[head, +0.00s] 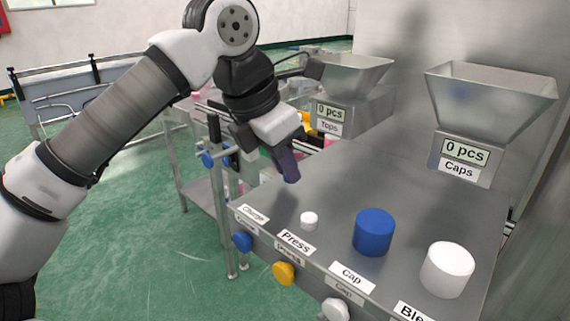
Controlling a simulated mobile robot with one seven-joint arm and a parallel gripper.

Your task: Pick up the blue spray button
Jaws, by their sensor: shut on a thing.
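My gripper (289,174) points down above the left end of the steel bench, behind the "Charge" label. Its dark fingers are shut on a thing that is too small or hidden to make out. I cannot make out a small blue spray button on the bench. A small white button-like piece (310,220) stands on the bench behind the "Press" label, to the right of and below my gripper in the picture. A larger blue cylinder (374,232) stands behind the "Cap" label.
A white cylinder (447,269) stands at the right. The "Tops" hopper (350,72) and "Caps" hopper (490,95) stand behind, each reading 0 pcs. The bench (375,165) is bare in its middle. Blue, yellow and white knobs line its front. A metal frame stands left.

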